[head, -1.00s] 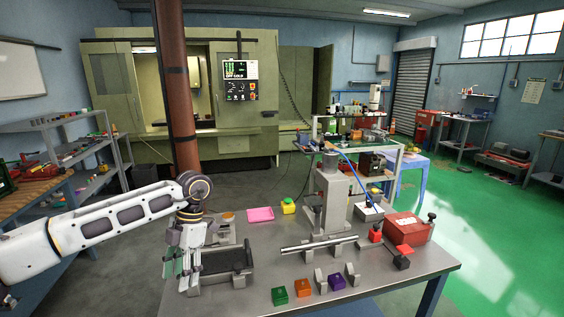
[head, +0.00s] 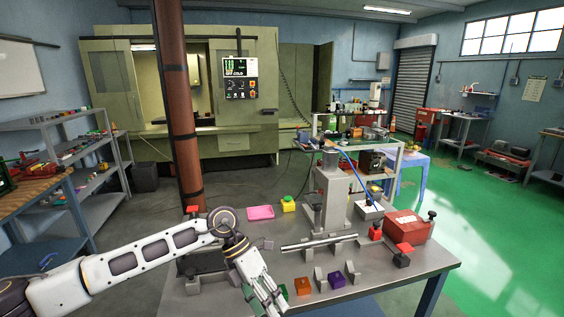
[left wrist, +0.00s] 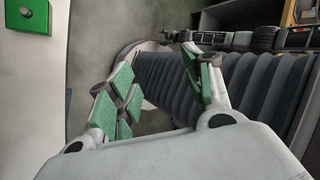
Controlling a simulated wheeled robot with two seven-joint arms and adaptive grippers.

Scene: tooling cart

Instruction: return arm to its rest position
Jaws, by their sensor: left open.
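My left arm comes in from the left in the head view. Its gripper (head: 264,302) points downward over the near part of the grey table (head: 385,283). The gripper is open and nothing shows between its green-padded fingers (left wrist: 160,85) in the left wrist view. A green block (head: 284,292) is mostly hidden behind the gripper in the head view; a green piece (left wrist: 29,15) also shows at the top left of the wrist view, apart from the fingers. My right gripper is not in view.
An orange block (head: 303,286) and a purple block (head: 336,280) lie just right of the gripper. A grey press (head: 330,195), a metal bar (head: 318,242) and a red box (head: 405,229) stand farther back. A brown pillar (head: 178,120) rises behind the arm.

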